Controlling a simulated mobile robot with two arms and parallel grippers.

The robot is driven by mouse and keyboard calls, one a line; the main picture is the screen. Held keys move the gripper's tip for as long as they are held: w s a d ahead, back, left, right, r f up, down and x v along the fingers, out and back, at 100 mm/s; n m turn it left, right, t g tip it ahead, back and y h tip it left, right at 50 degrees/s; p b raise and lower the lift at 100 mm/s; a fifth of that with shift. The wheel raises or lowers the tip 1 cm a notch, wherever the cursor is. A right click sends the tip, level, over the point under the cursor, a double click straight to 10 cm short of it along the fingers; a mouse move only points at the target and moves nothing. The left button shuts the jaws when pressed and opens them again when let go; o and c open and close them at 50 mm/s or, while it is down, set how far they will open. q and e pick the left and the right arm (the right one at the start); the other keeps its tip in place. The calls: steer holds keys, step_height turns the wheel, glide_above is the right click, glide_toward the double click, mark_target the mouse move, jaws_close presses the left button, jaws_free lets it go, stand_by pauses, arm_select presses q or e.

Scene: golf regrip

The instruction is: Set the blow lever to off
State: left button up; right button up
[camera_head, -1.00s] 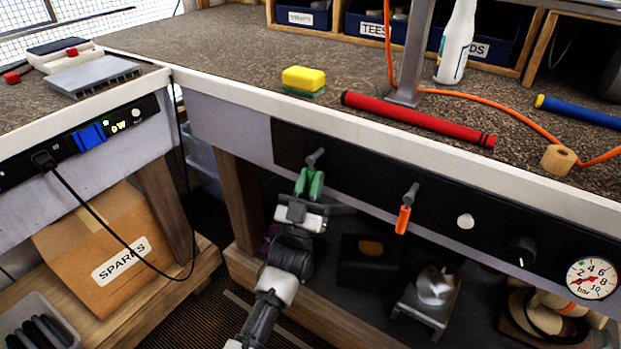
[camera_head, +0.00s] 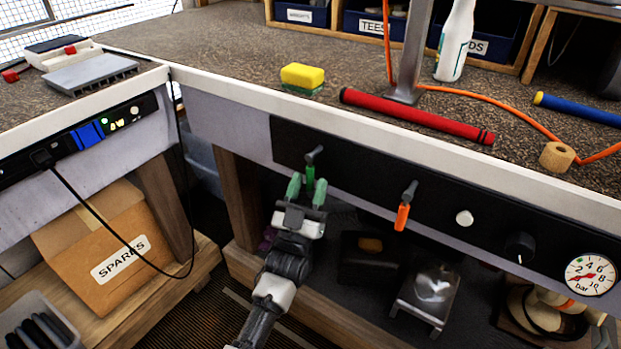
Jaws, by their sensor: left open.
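A black panel on the front of the bench carries two levers. The left lever (camera_head: 310,174) has a green handle and a grey pivot, and its handle hangs down. The right lever (camera_head: 403,212) has an orange handle that also hangs down, tilted slightly. No label shows which one is the blow lever. My left gripper (camera_head: 307,190) is open just below the panel, with green fingertips on either side of the lower end of the green handle. I cannot tell whether they touch it. My right gripper is not in view.
A white knob (camera_head: 464,218), a black dial (camera_head: 519,247) and a pressure gauge (camera_head: 591,275) sit further right on the panel. The bench edge overhangs it. A red grip (camera_head: 416,116) and a yellow sponge (camera_head: 303,76) lie on the bench. A spares box (camera_head: 105,245) stands lower left.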

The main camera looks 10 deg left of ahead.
arm_select(q)
steer(key=d+v, duration=0.1)
steer(key=v, duration=0.8)
steer(key=shift+a, duration=0.5)
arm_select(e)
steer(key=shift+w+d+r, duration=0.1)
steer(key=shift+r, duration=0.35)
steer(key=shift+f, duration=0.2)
